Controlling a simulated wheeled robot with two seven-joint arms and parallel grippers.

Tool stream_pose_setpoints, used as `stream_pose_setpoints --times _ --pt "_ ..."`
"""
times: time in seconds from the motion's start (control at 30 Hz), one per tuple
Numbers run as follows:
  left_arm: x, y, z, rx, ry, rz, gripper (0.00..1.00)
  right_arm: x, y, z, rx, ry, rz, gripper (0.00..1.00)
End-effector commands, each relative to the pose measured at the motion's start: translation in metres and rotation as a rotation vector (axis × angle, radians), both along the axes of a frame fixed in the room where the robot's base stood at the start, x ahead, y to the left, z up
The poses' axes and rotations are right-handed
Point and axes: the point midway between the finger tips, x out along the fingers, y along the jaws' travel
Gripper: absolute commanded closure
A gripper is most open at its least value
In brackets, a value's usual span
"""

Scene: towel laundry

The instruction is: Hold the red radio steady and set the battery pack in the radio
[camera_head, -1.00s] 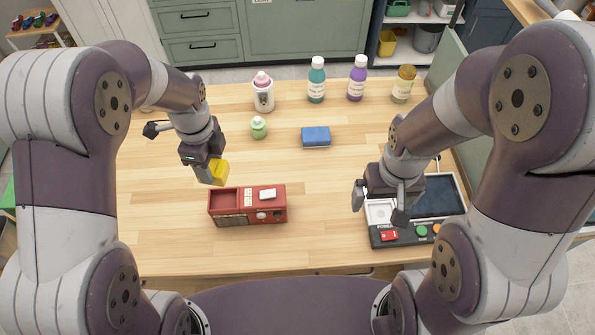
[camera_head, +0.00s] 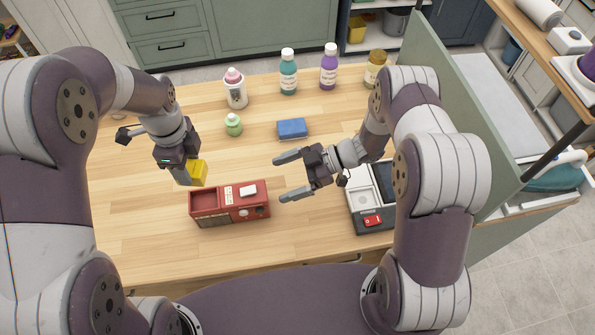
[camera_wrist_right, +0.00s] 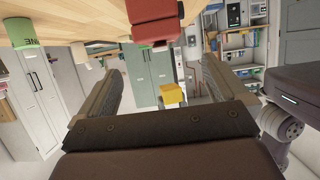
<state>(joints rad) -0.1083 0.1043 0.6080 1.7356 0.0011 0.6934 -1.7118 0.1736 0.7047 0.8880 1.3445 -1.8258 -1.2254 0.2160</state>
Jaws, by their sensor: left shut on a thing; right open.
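The red radio (camera_head: 222,212) stands on the wooden table, with an open empty bay in its top at the left and a white piece on top at the right. My left gripper (camera_head: 187,180) is shut on a yellow block (camera_head: 198,173), which looks like the battery pack, held just above and behind the radio's left end. My right gripper (camera_head: 283,178) is open and empty, to the right of the radio, fingers pointing left towards it. In the right wrist view the radio (camera_wrist_right: 154,22) is at the top and the yellow block (camera_wrist_right: 172,94) is between the fingers, farther off.
A black-and-white station (camera_head: 370,222) with a red piece on it stands at the right, partly behind my right arm. The table in front of the radio is clear.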

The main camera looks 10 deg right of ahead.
Motion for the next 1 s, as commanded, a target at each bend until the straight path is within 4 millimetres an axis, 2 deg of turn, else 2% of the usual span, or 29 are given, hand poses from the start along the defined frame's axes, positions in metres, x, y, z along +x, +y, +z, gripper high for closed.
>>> stream_pose_setpoints --times 0.2,0.33,0.5,0.73,0.77,0.9,1.0 --pt "0.000 0.000 0.000 0.000 -0.001 0.000 0.84 -0.001 0.050 -0.020 -0.002 0.001 0.004 0.00" --pt "0.000 0.000 0.000 0.000 -0.001 0.000 0.84 0.000 0.070 -0.029 -0.003 -0.001 0.001 0.00" --pt "0.000 0.000 0.000 0.000 -0.001 0.000 0.84 0.000 0.083 -0.034 -0.003 -0.002 -0.001 0.00" --pt "0.000 0.000 0.000 0.000 -0.001 0.000 0.84 0.000 0.084 -0.035 -0.003 -0.002 -0.001 0.00" --pt "0.000 0.000 0.000 0.000 -0.001 0.000 0.84 0.000 0.084 -0.035 -0.003 -0.002 -0.001 0.03" --pt "0.000 0.000 0.000 0.000 -0.001 0.000 0.84 0.000 0.084 -0.035 -0.003 -0.002 -0.002 0.49" --pt "0.000 0.000 0.000 0.000 -0.001 0.000 0.84 0.000 0.084 -0.035 -0.003 -0.002 -0.002 0.78"
